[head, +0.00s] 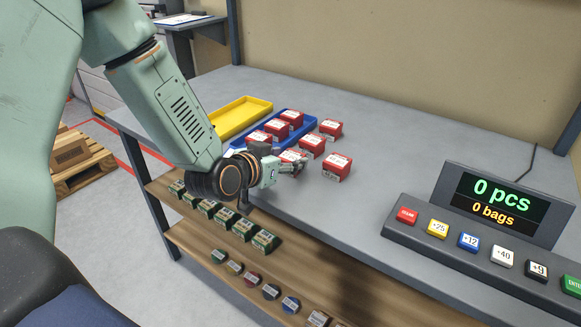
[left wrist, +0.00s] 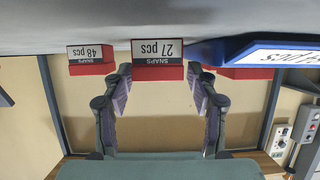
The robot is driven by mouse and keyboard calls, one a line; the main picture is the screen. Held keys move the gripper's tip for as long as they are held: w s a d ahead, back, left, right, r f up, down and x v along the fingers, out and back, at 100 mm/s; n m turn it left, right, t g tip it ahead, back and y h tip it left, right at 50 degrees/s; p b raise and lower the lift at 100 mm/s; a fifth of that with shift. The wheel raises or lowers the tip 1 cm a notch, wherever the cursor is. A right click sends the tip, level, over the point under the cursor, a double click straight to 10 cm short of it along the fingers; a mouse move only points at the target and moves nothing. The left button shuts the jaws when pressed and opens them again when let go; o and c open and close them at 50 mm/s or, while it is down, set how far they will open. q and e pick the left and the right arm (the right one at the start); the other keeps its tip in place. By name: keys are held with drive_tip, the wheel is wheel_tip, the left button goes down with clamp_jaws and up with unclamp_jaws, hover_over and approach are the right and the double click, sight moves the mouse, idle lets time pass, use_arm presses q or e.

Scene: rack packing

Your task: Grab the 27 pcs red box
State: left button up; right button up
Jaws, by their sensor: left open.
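The red box labelled 27 pcs (left wrist: 158,60) shows in the left wrist view, which looks upside down. It lies between and beyond the fingertips of my left gripper (left wrist: 166,78), which is open and empty. In the head view my left gripper (head: 297,169) is low over the table among the red boxes. A red box (head: 291,156) there is partly hidden behind it; the labels are too small to read in that view. A red box labelled 48 pcs (left wrist: 90,60) stands beside the 27 pcs box. My right gripper is not in view.
A blue tray (left wrist: 245,48) holding red boxes is close to the gripper, with a yellow tray (head: 243,116) beyond it. Other red boxes (head: 336,167) stand nearby. A counter display (head: 500,205) with buttons is at the right. Green boxes (head: 264,241) line the shelf below.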

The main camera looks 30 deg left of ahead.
use_arm(q)
drive_tip(key=shift+w+d+f, duration=0.1)
drive_tip(key=shift+w+f, duration=0.25)
drive_tip(key=shift+w, duration=0.2)
drive_tip(key=shift+w+d+f, duration=0.1)
drive_tip(key=shift+w+d, duration=0.1)
drive_tip(key=shift+w, duration=0.3)
drive_tip(key=shift+s, duration=0.1)
drive_tip(key=shift+s+a, duration=0.1)
drive_tip(key=shift+a, duration=0.05)
drive_tip(key=shift+c, duration=0.7)
drive_tip(key=c, duration=0.8)
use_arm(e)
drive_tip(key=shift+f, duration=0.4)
